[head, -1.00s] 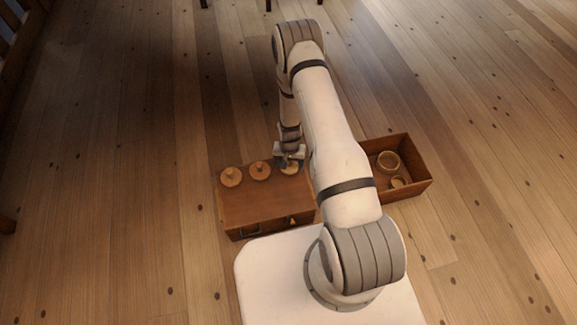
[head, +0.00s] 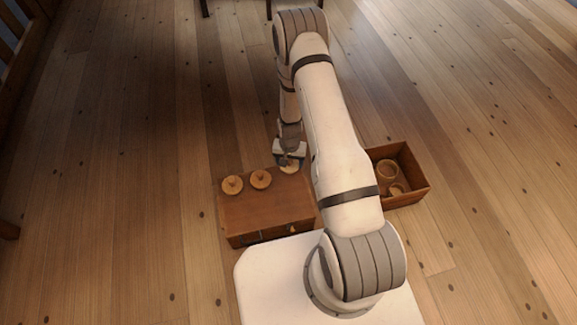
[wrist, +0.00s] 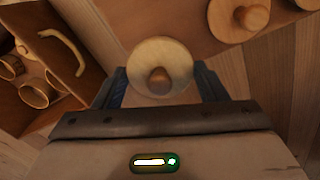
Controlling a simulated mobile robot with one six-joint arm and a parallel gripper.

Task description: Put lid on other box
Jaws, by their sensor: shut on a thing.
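My gripper (head: 289,160) is shut on a round wooden lid (wrist: 158,68) with a knob in its middle. In the wrist view the lid sits between the two fingers, knob facing the camera. In the head view the held lid (head: 289,168) is at the back right corner of a closed brown box; I cannot tell its exact height above it. Two more knobbed lids, one at the left (head: 232,185) and one beside it (head: 261,179), lie on that box's top. Round open boxes (head: 387,170) stand inside an open crate; they also show in the wrist view (wrist: 34,93).
The closed brown box (head: 265,214) stands in front of my base. The open crate (head: 412,196) stands to its right, partly hidden by my arm. A curved handle (wrist: 66,45) shows by the crate in the wrist view.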

